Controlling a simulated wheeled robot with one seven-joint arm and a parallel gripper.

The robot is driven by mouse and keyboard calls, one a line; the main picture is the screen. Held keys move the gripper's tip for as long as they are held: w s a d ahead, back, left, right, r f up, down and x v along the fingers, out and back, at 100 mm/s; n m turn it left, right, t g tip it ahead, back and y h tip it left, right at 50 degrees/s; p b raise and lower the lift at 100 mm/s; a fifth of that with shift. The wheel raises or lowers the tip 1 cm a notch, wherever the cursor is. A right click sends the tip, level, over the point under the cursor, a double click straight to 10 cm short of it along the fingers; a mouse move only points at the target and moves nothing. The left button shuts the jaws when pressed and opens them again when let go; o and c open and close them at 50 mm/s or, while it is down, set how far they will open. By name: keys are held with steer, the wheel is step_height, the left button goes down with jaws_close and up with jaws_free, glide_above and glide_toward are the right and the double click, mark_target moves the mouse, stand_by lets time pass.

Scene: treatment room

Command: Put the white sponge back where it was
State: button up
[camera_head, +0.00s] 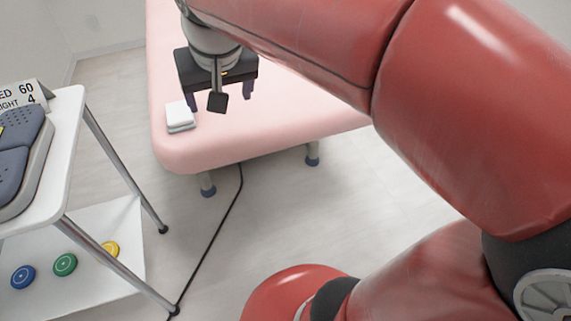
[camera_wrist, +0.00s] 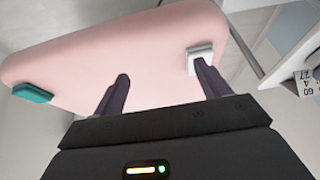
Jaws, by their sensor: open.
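The white sponge (camera_head: 179,114) lies near the front left corner of the pink treatment table (camera_head: 215,150); it looks like a small, layered block. In the wrist view the sponge (camera_wrist: 200,51) is at upper right, just beyond the right fingertip, which overlaps its lower part in the picture. My gripper (camera_head: 220,97) is open over the table, to the right of the sponge in the head view. In the wrist view the space between the fingers of my gripper (camera_wrist: 161,72) shows only bare pink surface. I cannot tell whether the finger touches the sponge.
A white trolley (camera_head: 68,140) stands at left, with a grey-blue device (camera_head: 22,160) on top and blue, green and yellow discs (camera_head: 65,264) below. A black cable (camera_head: 213,248) crosses the floor.

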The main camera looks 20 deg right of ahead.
steer(key=s+d+f, duration=0.3)
steer(key=s+f, duration=0.2)
steer(key=s, duration=0.2)
steer(key=s+d+f, duration=0.4)
steer(key=s, duration=0.2)
steer(key=shift+s+d+f+t, duration=0.25)
steer(key=shift+s+f+t, duration=0.15)
